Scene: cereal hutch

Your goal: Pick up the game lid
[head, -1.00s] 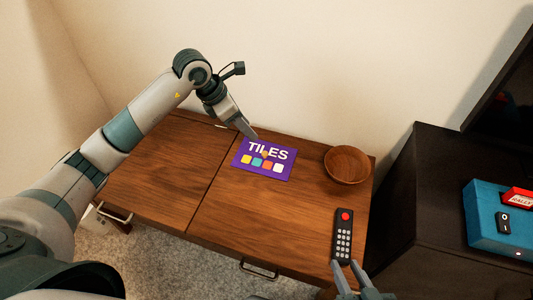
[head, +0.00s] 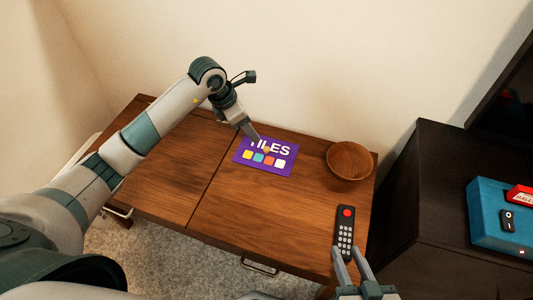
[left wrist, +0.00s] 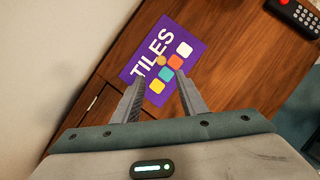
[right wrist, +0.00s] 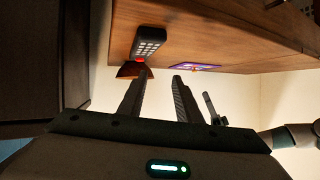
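The game lid (head: 265,157) is a flat purple rectangle marked TILES with coloured squares, lying on the wooden cabinet top. A small round tan knob (left wrist: 161,60) sits near its middle in the left wrist view. My left gripper (head: 256,138) is over the lid's back part and covers some of the lettering. In the left wrist view its fingers (left wrist: 155,82) are apart, on either side of the area below the knob, with nothing between them. My right gripper (head: 350,252) is open and empty by the cabinet's front edge, near the remote. The lid also shows edge-on in the right wrist view (right wrist: 194,67).
A black remote (head: 345,231) with a red button lies at the front right of the cabinet top (head: 225,200). A wooden bowl (head: 351,161) stands at the back right. A dark stand with a blue box (head: 495,218) is at the right. The cabinet's left half is clear.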

